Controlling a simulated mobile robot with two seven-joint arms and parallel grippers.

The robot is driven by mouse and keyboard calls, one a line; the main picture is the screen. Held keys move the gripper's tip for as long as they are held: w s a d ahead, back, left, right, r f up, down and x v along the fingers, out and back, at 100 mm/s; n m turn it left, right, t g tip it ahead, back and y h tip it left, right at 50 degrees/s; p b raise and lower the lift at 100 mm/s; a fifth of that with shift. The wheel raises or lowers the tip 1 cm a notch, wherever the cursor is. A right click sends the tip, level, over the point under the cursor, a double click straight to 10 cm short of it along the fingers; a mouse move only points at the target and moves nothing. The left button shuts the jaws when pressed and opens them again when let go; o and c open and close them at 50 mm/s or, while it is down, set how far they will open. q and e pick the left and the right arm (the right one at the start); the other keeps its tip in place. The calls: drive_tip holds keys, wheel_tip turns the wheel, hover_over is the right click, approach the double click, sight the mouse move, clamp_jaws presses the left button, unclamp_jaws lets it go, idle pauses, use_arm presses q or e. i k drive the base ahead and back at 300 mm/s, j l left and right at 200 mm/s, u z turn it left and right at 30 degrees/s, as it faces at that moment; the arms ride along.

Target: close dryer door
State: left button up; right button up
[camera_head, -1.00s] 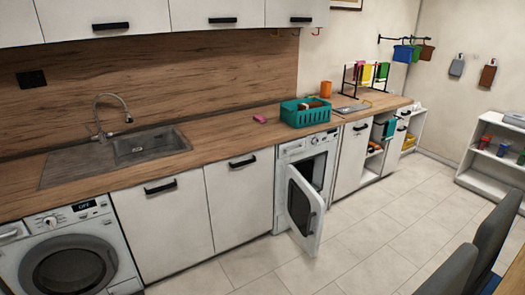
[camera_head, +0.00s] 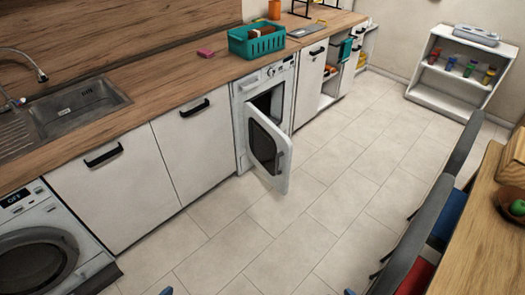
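The dryer (camera_head: 278,78) is a white front-loading machine under the counter, in the middle of the head view. Its door (camera_head: 269,150) stands wide open, swung out into the room, with a dark window in a white frame. The dark opening of the dryer shows behind the door.
A washing machine (camera_head: 45,245) with a closed round door stands at the lower left. White cabinets (camera_head: 195,145) lie between the machines. The tiled floor (camera_head: 290,225) before the dryer is clear. Grey chairs (camera_head: 410,240) and a wooden table (camera_head: 480,240) stand at the right.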

sight(268, 149)
drive_tip(key=i+j, duration=0.1)
drive_tip(key=i, duration=0.75)
drive_tip(key=i+z, duration=0.35)
drive_tip(key=i+j+z, duration=0.1)
drive_tip(key=z, duration=0.25)
drive_tip(key=i+j+z, duration=0.2)
drive_tip(key=z, duration=0.45)
